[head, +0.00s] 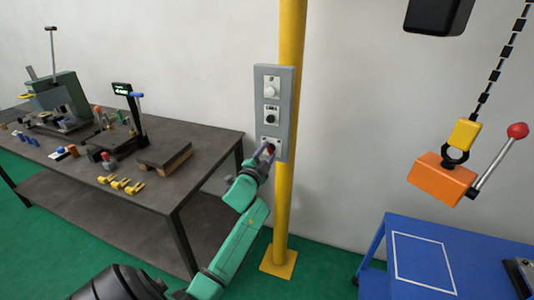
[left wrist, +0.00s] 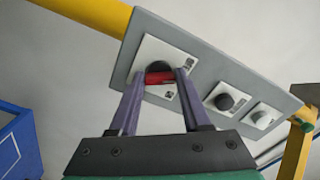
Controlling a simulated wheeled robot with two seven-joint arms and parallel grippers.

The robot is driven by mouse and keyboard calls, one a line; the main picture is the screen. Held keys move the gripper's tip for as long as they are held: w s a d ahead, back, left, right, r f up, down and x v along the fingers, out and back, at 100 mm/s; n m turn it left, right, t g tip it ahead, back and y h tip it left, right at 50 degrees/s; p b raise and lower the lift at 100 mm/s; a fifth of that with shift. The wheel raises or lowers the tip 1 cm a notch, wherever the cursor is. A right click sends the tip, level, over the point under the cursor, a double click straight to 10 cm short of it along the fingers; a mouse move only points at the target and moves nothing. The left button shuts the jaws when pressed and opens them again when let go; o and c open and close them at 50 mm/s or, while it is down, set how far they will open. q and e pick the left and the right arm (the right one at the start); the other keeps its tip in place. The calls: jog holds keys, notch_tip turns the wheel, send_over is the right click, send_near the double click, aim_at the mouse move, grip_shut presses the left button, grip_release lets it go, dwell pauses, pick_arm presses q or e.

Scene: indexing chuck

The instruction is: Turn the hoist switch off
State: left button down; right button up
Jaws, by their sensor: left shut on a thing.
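A grey switch panel (head: 286,115) is fixed to a yellow post, with three white plates one above the other. The top and middle plates carry round knobs (head: 271,116). The lowest plate carries a switch with a red handle (left wrist: 158,78) on a dark round base. My left gripper (head: 268,151) reaches up to this lowest plate. In the left wrist view its two purple fingers (left wrist: 162,80) are closed on the red handle, one at each end. The labels are too small to read. My right gripper is in neither view.
A dark workbench (head: 170,180) with tools and yellow parts stands at the left. An orange hoist load (head: 440,180) with a red-balled lever hangs from a chain at the right, above a blue table (head: 470,262). The yellow post (head: 284,215) stands between them.

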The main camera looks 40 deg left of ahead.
pick_arm(q)
jog(key=shift+c, duration=1.8)
grip_release()
jog(key=shift+s+d+f, duration=0.15)
jog(key=shift+s, duration=0.25)
jog(key=b+v, duration=0.3)
jog(key=v, duration=1)
jog(key=shift+s+d, duration=0.15)
jog(key=shift+s, duration=0.15)
